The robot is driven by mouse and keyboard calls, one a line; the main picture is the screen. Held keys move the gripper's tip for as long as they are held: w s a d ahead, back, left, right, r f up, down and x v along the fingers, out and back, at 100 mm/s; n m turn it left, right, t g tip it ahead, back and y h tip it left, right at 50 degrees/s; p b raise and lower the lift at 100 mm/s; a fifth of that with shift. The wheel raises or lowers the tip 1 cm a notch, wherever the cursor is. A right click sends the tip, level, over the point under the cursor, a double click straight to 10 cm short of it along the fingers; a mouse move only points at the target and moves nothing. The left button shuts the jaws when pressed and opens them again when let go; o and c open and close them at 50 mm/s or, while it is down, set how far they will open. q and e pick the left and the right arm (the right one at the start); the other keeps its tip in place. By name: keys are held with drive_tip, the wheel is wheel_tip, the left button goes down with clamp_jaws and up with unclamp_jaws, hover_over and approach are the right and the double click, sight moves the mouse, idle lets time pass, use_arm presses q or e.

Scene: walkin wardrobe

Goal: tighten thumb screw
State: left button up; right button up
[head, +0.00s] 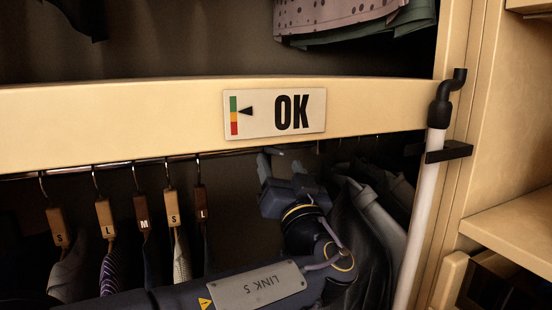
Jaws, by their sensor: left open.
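No thumb screw shows clearly; any screw behind the rail or my gripper is hidden. A sign (275,113) on the wooden rail reads "OK". My right gripper is not in view.
The wooden rail (110,120) spans the view. Several garments hang on labelled hangers (105,218) at left; dark clothes (375,215) hang close right of my gripper. A white pole (425,205) with a black hook stands at right, by shelves (515,225).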

sight(276, 155)
use_arm(q)
drive_tip(key=x, duration=0.4)
drive_tip(key=c, duration=1)
